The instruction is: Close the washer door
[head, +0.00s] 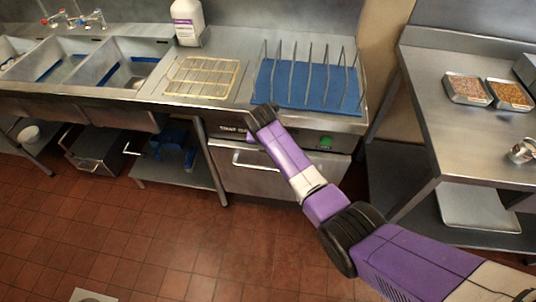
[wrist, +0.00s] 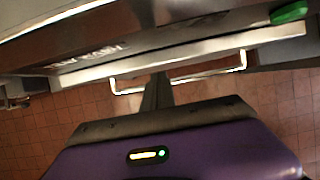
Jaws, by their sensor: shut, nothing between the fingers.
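The washer is a steel undercounter unit whose control strip (head: 228,129) carries white lettering and a green button (head: 325,142). Its door (head: 285,183) is a steel front panel below the strip, with a bar handle (head: 255,165). The door looks close to upright; I cannot tell whether it is fully shut. My gripper (head: 262,114) is at the control strip, above the handle. In the wrist view the shut, empty fingers (wrist: 157,92) overlap the handle (wrist: 205,75) in the picture; contact cannot be told.
A blue rack (head: 305,88) and a wire grid (head: 203,77) lie on the counter above. A white jug (head: 187,22) stands at the back, with sinks (head: 130,62) to the left. A steel table (head: 440,120) stands at the right.

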